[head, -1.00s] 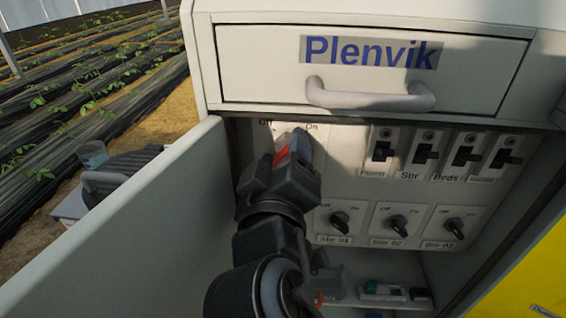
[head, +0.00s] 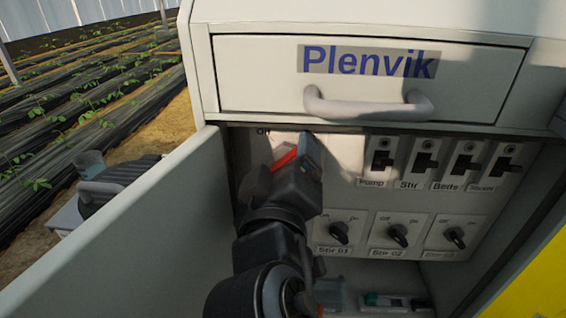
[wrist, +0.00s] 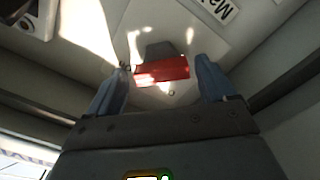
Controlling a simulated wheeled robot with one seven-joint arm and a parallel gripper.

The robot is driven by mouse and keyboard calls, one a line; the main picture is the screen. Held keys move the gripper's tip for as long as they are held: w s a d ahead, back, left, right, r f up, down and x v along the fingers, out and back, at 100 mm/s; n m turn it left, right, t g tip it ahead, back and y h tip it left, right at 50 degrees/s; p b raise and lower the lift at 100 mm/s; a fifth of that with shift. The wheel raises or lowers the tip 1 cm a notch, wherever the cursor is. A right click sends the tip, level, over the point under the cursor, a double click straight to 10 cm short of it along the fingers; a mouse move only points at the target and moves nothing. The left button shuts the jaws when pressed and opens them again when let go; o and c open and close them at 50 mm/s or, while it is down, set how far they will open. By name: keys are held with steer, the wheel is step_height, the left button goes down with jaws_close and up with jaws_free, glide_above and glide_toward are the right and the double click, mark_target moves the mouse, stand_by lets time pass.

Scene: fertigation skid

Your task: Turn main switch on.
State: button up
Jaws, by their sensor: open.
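The main switch, a red handle on a dark grey base (wrist: 160,72), sits on the light panel inside the open cabinet. In the wrist view it lies between the two blue-grey fingers of my gripper (wrist: 163,67), which are apart. A gap shows on both sides, wider at the right finger. In the head view my gripper (head: 303,150) is at the panel's upper left, and a red part of the switch (head: 284,159) shows beside it. My gripper hides most of the switch and its On label there. A label reading "Ma" (wrist: 218,8) is cut off.
A row of black toggle switches (head: 424,162) and a row of rotary knobs (head: 397,235) lie to the right. A drawer with a bar handle (head: 368,103) juts above. The open door (head: 120,240) stands at left. Small items (head: 390,300) lie on the cabinet floor.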

steer(key=shift+s+a, duration=0.1)
steer(key=s, duration=0.7)
steer(key=shift+s, duration=0.35)
steer(key=shift+a+f, duration=0.1)
